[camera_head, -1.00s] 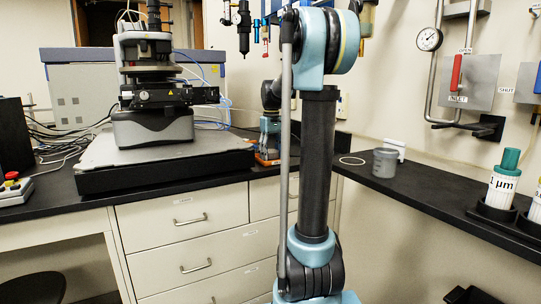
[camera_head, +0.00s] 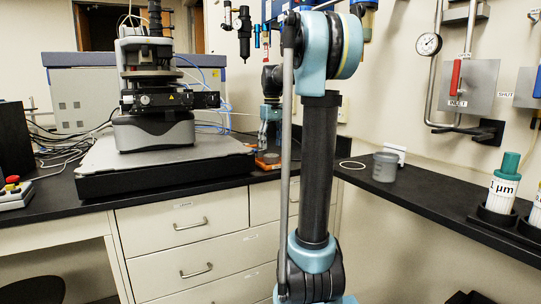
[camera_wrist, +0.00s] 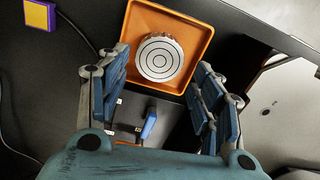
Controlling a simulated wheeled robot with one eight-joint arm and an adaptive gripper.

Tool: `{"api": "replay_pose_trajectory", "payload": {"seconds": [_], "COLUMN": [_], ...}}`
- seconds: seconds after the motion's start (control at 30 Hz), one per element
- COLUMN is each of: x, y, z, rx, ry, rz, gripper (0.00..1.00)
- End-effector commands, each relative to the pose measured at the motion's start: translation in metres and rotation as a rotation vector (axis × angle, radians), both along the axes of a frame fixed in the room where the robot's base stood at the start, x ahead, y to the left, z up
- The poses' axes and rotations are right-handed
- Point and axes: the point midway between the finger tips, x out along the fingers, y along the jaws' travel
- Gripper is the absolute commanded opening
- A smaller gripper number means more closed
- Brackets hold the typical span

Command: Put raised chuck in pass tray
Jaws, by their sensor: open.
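In the wrist view a round silver disc with concentric rings, which looks like the chuck (camera_wrist: 160,57), sits in a square orange tray (camera_wrist: 196,30). The orange tray also shows at the back of the bench in the head view (camera_head: 271,158), mostly behind my gripper. My gripper (camera_wrist: 162,62) is open and empty, its fingers to the left and right of the disc. I cannot tell its height above the disc. In the head view my gripper (camera_head: 270,133) points down over the tray. I cannot tell which tray is the pass tray.
The profiler (camera_head: 153,130) stands on a plate to the left. A grey cup (camera_head: 384,167) and a white-and-green bottle (camera_head: 502,185) stand on the right bench. A purple-and-yellow block (camera_wrist: 40,15) and a blue lever-like part (camera_wrist: 149,126) show in the wrist view.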

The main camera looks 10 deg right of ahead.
Motion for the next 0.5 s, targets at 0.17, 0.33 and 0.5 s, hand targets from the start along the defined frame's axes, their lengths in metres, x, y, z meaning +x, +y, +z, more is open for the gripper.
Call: {"api": "replay_pose_trajectory", "payload": {"seconds": [0.17, 0.33, 0.5], "x": [0.000, 0.000, 0.000], "y": [0.000, 0.000, -0.001], "z": [0.031, 0.048, 0.054], "rx": [0.000, 0.000, 0.000], "ry": [0.000, 0.000, 0.000], "rz": [0.000, 0.000, 0.000], "gripper": [0.60, 0.60, 0.60]}}
